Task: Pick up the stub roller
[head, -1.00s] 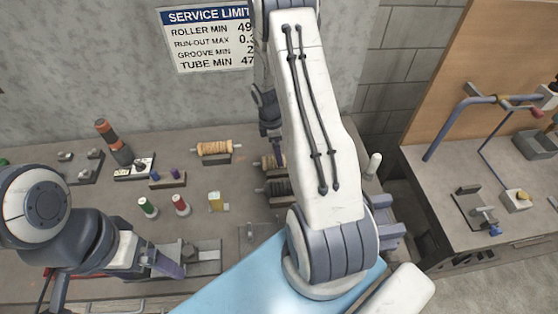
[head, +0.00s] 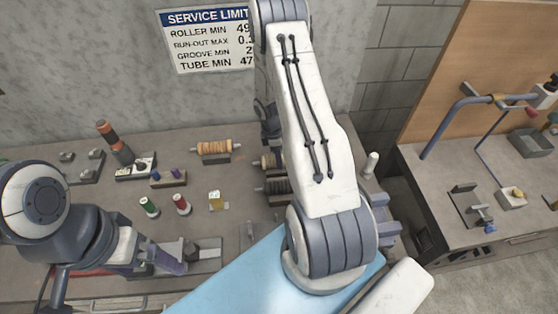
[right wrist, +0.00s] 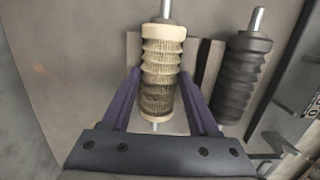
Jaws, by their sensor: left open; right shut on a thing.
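A cream ribbed roller (right wrist: 162,72) with metal shaft ends lies between the two purple fingers of my right gripper (right wrist: 160,100) in the right wrist view. The gripper is shut on it, and the roller's lower part looks darker. A dark grey ribbed roller (right wrist: 243,72) lies beside it on the right; in the head view this dark roller (head: 274,186) is partly covered by my right arm. My right fingers are hidden behind that arm in the head view. My left gripper (head: 168,260) is open, low over the bench at the left. No label shows which roller is the stub one.
An orange-tan roller (head: 214,147) sits on a stand at the back of the bench (head: 100,215). Green (head: 149,207) and red (head: 181,204) spools stand in front, near a yellow-and-white item (head: 217,200). A grey fixture (head: 205,252) lies by my left gripper. A second bench (head: 440,190) stands at right.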

